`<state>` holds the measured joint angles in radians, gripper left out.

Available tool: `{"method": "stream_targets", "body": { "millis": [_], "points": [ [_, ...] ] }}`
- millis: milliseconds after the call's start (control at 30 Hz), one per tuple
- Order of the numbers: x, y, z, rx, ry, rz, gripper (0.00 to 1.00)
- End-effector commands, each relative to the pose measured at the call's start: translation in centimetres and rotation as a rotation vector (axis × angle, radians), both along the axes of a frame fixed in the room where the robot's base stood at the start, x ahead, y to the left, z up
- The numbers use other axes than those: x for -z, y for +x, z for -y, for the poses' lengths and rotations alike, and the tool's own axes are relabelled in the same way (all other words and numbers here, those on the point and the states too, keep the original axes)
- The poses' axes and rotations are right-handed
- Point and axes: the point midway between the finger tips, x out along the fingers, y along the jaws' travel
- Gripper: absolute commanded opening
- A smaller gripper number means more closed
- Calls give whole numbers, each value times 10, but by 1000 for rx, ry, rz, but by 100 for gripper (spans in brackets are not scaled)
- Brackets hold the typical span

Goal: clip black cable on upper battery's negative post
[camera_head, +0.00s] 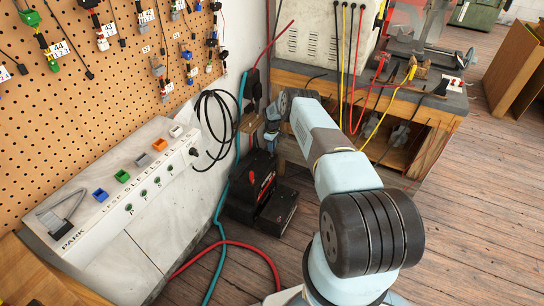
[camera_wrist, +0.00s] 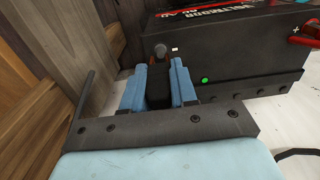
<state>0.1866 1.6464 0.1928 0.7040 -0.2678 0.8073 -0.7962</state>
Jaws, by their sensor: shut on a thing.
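The upper battery (camera_wrist: 240,55) is a black box with red and white lettering and a green dot, filling the upper right of the wrist view. A red clip (camera_wrist: 305,32) sits at its right end beside a plus mark. A grey round post (camera_wrist: 160,48) stands at its left end. My gripper (camera_wrist: 158,78) is shut on a black clip (camera_wrist: 157,92), right in front of this post. I cannot tell whether clip and post touch. In the head view my gripper (camera_head: 271,122) is beside a dark box (camera_head: 254,88) by the wall, mostly edge-on.
Black equipment (camera_head: 262,180) with red parts stands on the floor below my gripper. A black cable (camera_head: 212,112) loops by the pegboard (camera_head: 100,80). Blue and red cables run down to the floor. A workbench (camera_head: 440,100) stands at the right; the wooden floor (camera_head: 470,200) in front is clear.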

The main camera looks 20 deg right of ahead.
Motion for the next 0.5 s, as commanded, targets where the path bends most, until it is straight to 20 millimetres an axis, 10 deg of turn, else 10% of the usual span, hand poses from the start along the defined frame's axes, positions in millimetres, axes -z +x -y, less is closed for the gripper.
{"method": "stream_targets", "body": {
  "millis": [500],
  "points": [
    [6, 0, 0, 0, 0, -1, 13]
  ]
}}
